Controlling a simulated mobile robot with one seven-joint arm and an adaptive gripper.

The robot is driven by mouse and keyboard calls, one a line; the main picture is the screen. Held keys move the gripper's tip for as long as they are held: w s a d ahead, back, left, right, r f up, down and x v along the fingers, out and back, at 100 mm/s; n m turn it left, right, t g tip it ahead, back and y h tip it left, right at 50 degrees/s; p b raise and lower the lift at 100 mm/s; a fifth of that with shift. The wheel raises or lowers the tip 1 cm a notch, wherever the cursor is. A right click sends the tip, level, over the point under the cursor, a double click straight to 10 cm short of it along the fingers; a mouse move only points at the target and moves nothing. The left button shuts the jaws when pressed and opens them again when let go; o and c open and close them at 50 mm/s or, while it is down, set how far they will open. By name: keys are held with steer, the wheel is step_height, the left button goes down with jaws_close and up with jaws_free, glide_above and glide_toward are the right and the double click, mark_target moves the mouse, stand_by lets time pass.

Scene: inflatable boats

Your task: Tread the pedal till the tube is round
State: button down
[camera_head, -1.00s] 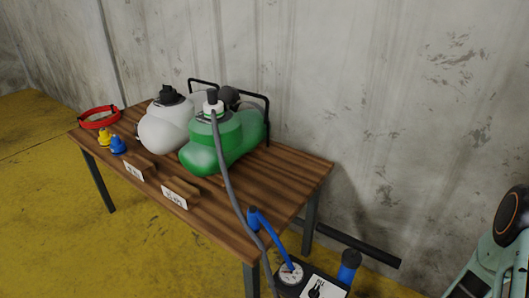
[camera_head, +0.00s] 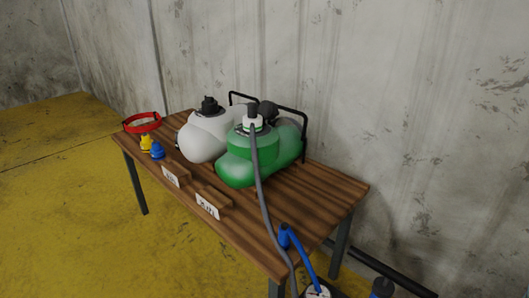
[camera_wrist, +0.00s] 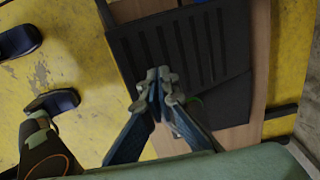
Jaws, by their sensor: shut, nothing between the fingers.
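A black ribbed pedal (camera_wrist: 215,55) lies on a pale wooden board in the wrist view. My gripper (camera_wrist: 158,84) is shut and empty, its fingertips over the left part of the pedal; I cannot tell whether they touch it. In the head view a green rounded tube (camera_head: 250,163) sits on the table, looking full and smooth. A grey hose (camera_head: 262,195) runs from its top valve down past the table's front edge. A white tube (camera_head: 203,143) with a black cap sits beside it. A gauge (camera_head: 318,292) shows only partly, its reading unclear.
The wooden table (camera_head: 310,200) also carries a red ring (camera_head: 142,123), a yellow and a blue fitting (camera_head: 157,151), and two labelled wooden blocks. A concrete wall is close behind. Yellow floor is open at the left.

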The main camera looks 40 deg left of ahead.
step_height(320, 180, down, 8)
steer(key=b, duration=0.5)
step_height(320, 180, up, 9)
steer(key=p, duration=0.6)
steer(key=shift+f, duration=0.3)
stand_by(0.4)
step_height(320, 180, down, 9)
steer(key=b, duration=0.6)
steer(key=shift+w+r+b, duration=0.1)
steer(key=shift+r+b, duration=0.1)
steer(key=shift+b, duration=0.1)
step_height(320, 180, up, 9)
steer(key=p, duration=0.7)
steer(key=shift+f, duration=0.15)
